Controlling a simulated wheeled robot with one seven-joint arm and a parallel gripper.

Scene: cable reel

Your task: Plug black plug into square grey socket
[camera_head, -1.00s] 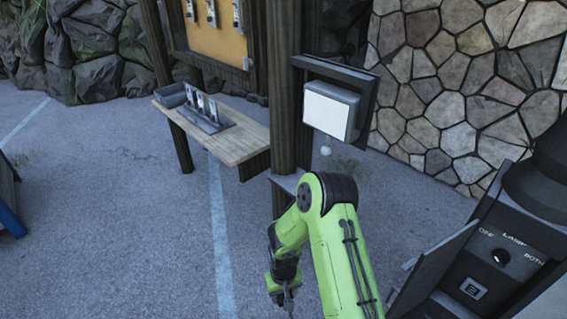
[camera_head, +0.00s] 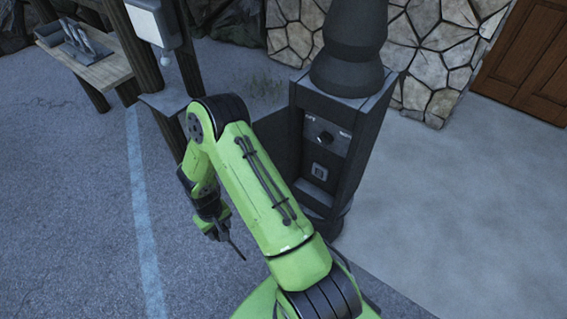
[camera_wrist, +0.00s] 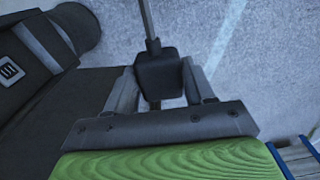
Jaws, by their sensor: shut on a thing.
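In the wrist view, my gripper (camera_wrist: 161,84) is shut on the black plug (camera_wrist: 160,72). A thin dark cable (camera_wrist: 147,22) runs from the plug to the top of the picture. In the head view, my gripper (camera_head: 214,226) hangs over the pavement, left of the dark post; the plug itself is hard to make out there. The square grey socket (camera_head: 319,172) is on the post's front, below a round knob. It also shows at the left edge of the wrist view (camera_wrist: 10,70), well apart from the plug.
The dark post (camera_head: 344,160) has an open door panel (camera_head: 276,143) on its left side, near my arm. A wooden bench (camera_head: 95,72) and a white box (camera_head: 153,22) stand at the upper left. Open pavement (camera_head: 70,220) lies at left.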

